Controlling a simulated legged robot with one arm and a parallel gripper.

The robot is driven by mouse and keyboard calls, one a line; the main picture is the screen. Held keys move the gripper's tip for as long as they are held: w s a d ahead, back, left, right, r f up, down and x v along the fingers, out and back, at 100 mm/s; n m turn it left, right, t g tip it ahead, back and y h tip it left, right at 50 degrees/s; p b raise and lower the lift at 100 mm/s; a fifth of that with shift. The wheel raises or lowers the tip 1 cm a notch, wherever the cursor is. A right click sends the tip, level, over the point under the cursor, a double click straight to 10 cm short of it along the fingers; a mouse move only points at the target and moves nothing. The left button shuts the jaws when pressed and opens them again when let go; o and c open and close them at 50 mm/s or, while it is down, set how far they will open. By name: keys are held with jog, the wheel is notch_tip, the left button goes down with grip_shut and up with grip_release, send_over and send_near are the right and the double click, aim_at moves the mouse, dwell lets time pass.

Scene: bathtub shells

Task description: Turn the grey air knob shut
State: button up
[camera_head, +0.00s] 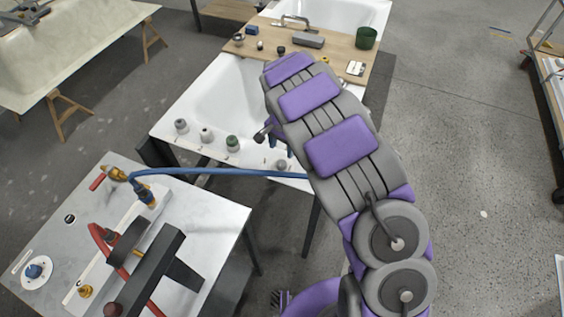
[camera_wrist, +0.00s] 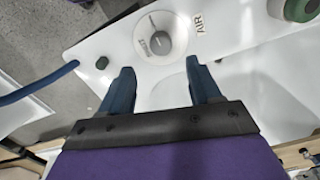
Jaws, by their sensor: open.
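The grey air knob (camera_wrist: 163,35) shows in the wrist view on a pale round dial with printed lettering, on the white tub rim. An "AIR" label (camera_wrist: 203,22) is beside it. My gripper (camera_wrist: 160,65) is open and empty, its two dark blue fingers pointing towards the knob, one to each side of it in the picture. I cannot tell how far the fingertips are above the rim. In the head view, a small grey knob (camera_head: 281,165) sits on the rim just below my gripper (camera_head: 279,148), which my arm partly hides.
A green knob (camera_wrist: 300,8) and a dark hexagonal fitting (camera_wrist: 101,62) flank the dial. A blue hose (camera_head: 225,172) runs in front of the tub (camera_head: 215,95). A wooden board (camera_head: 345,58) with small items lies across it. A cluttered worktable (camera_head: 215,215) stands at lower left.

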aim_at(281, 163)
notch_tip(281, 163, down, 7)
jog(key=shift+a+f+b, duration=0.15)
jog(key=shift+b, duration=0.55)
jog(key=shift+f, duration=0.55)
jog(key=shift+c, duration=0.3)
jog(key=c, duration=1)
